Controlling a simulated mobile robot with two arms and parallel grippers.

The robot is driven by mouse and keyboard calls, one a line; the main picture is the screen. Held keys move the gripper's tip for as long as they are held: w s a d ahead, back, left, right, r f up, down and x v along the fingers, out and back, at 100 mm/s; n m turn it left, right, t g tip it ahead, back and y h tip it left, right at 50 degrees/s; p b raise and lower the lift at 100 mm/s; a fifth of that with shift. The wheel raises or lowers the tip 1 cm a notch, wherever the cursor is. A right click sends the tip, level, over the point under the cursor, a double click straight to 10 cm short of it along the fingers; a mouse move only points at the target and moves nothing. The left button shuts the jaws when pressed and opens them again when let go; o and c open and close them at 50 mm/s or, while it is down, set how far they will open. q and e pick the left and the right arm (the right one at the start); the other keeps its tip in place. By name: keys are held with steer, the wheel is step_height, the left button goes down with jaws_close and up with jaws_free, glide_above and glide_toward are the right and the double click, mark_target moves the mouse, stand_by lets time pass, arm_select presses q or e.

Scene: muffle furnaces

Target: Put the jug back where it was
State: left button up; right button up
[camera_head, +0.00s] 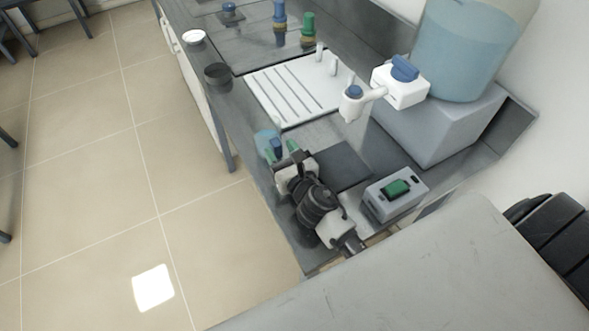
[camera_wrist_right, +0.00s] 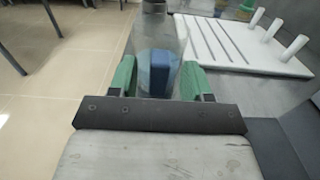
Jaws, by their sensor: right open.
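The jug (camera_head: 264,138) is a clear, bluish vessel with a blue handle, standing at the left edge of the grey bench in the head view. In the right wrist view the jug (camera_wrist_right: 144,44) is straight ahead, with its blue handle (camera_wrist_right: 156,70) between the green fingers. My right gripper (camera_head: 279,149) is open, its fingers on either side of the handle; I cannot tell whether they touch it. The jug's lower part is hidden by the gripper. My left gripper is not in view.
A white drying rack (camera_head: 297,88) with pegs lies beyond the jug. A large water tank (camera_head: 462,45) stands on a grey block (camera_head: 440,125), with a white tap (camera_head: 398,88) above a dark pad (camera_head: 343,166). A grey box with a green switch (camera_head: 397,188) sits to the right.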

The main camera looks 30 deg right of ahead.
steer(key=s+b, duration=0.2)
steer(key=s, duration=0.6)
steer(key=shift+s+d, duration=0.1)
steer(key=shift+s, duration=0.15)
steer(key=shift+s+r, duration=0.1)
steer(key=shift+s, duration=0.5)
